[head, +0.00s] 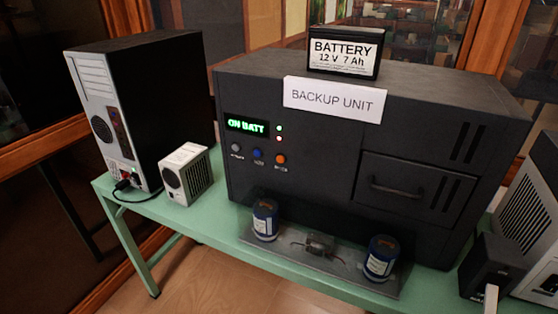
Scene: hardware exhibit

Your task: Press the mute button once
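The dark backup unit (300,170) stands on a green table, with a paper sign reading BACKUP UNIT (334,98) at its top front edge. Its small display (247,126) reads ON BATT in green. A green light and a red light show beside the display. Below is a row of three buttons: a grey one (236,147), a blue one (257,154) and an orange one (280,160). Their small labels are too blurred to read, so I cannot tell which is mute. Neither of my grippers is in view.
A battery (345,53) sits on the unit. A computer tower (143,112) and a small pale box (186,174) stand left. Two blue cans (265,219) (381,258) stand on a grey plate before the unit. A black box (493,265) stands right.

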